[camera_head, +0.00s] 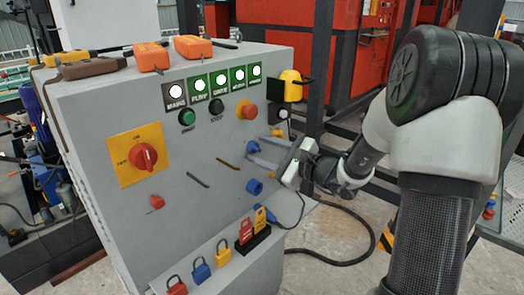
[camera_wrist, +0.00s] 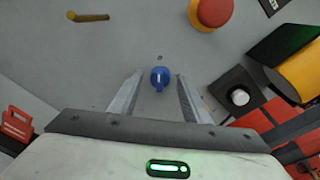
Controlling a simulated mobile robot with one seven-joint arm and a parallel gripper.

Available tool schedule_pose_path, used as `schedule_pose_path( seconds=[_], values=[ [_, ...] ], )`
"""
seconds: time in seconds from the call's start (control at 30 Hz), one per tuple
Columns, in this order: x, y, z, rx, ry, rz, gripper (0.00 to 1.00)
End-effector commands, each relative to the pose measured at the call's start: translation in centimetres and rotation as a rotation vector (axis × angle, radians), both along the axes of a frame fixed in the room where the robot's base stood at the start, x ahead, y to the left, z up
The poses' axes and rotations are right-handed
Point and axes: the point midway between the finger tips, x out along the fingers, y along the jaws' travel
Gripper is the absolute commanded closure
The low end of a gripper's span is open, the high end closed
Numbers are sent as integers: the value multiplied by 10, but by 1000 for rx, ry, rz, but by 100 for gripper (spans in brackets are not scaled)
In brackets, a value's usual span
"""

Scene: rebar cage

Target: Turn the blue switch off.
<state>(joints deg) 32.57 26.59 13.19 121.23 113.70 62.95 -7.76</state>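The blue switch (camera_wrist: 160,77) is a small round knob on the grey panel, with a pale mark that stands upright in the wrist view. In the head view it shows at the panel's right side (camera_head: 252,147), partly behind my fingers. My gripper (camera_head: 263,150) reaches in from the right toward the panel. It is open, with one finger on each side of the knob in the wrist view (camera_wrist: 158,80). A gap shows between the knob and each finger. I cannot tell how deep the fingertips reach around it.
A red emergency button (camera_head: 248,111) is above the switch, and a blue socket (camera_head: 255,187) is below. A red rotary switch on a yellow plate (camera_head: 143,157) is at left. Padlocks (camera_head: 222,252) hang low. A yellow-and-black device (camera_head: 290,86) sits at the panel's right edge.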

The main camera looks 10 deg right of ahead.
Motion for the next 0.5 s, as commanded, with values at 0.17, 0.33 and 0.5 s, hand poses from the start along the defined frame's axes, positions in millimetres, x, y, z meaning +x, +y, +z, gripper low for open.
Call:
schedule_pose_path(
  seconds=[0.17,0.33,0.5],
  values=[
    [0,0,1,1,-1,0,56],
    [-7,-6,3,1,-2,-1,56],
    [-32,-25,7,0,-1,-4,56]
  ],
)
